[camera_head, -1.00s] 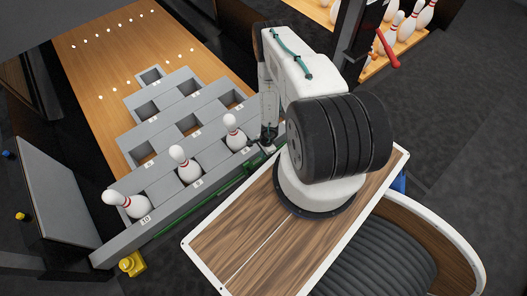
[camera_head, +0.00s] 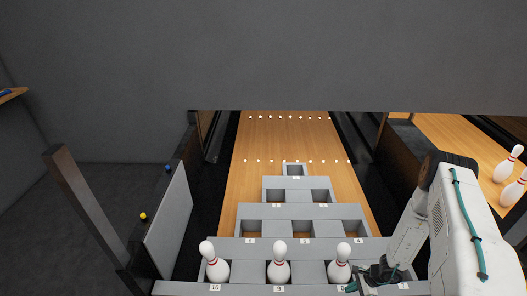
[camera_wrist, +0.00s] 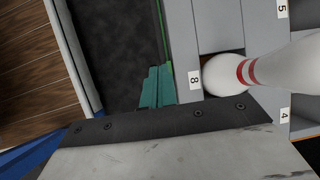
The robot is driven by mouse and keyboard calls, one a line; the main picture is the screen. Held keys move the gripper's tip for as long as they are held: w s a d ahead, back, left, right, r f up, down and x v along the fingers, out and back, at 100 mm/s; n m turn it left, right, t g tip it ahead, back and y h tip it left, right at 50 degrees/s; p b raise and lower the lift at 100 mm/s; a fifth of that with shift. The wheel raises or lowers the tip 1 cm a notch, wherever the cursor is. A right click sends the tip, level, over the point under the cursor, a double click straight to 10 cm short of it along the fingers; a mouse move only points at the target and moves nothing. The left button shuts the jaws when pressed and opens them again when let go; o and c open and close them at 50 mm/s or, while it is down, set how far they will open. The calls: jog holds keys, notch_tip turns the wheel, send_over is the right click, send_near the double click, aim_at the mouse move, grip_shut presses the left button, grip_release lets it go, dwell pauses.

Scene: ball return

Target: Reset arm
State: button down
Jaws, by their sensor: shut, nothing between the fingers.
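My gripper (camera_head: 374,276) is at the front right of the pin rack, just right of the pin by label 8. In the wrist view its teal fingers (camera_wrist: 157,87) are shut and empty, beside the rack's edge and apart from the pin. That white pin with red bands (camera_head: 340,262) stands in the front row and also shows in the wrist view (camera_wrist: 265,72). Two more pins, at label 9 (camera_head: 279,262) and label 10 (camera_head: 214,262), stand left of it. My arm partly hides the rack's front right end.
The grey stepped rack (camera_head: 300,214) has several empty openings behind the front row. The wooden lane (camera_head: 285,140) beyond is clear. A grey panel (camera_head: 168,225) stands at the left. Other pins (camera_head: 510,165) stand on the neighbouring lane at the right.

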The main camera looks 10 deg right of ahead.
jog(key=w+a+r+n+g+y, duration=0.1)
jog(key=w+a+r+n, duration=0.15)
jog(key=r, duration=0.95)
jog(key=w+a+r+n+y, duration=0.1)
jog(key=w+r+n, duration=0.25)
jog(key=r, duration=0.85)
jog(key=s+a+r+n+g, duration=0.1)
jog(key=a+r+n, duration=0.1)
jog(key=r, duration=0.7)
jog(key=s+a+r+n+g, duration=0.1)
jog(key=a+r+n+g, duration=0.1)
jog(key=r, duration=0.7)
jog(key=s+a+r+n+t+h, duration=0.1)
jog(key=s+a+r+n+h, duration=0.1)
jog(key=s+r, duration=0.5)
jog(key=s+a+r+n+t+h, duration=0.1)
jog(key=s+a+r+n+h, duration=0.1)
jog(key=s+r, duration=0.6)
jog(key=s+a+r+n+t+h, duration=0.1)
jog(key=s+r, duration=0.6)
jog(key=r, duration=0.8)
jog(key=a+n+h, duration=0.1)
jog(key=n+h, duration=0.1)
jog(key=n, duration=0.1)
jog(key=shift+s+n+t+h, duration=0.3)
jog(key=shift+s+n+t, duration=0.05)
jog(key=shift+n+t, duration=0.05)
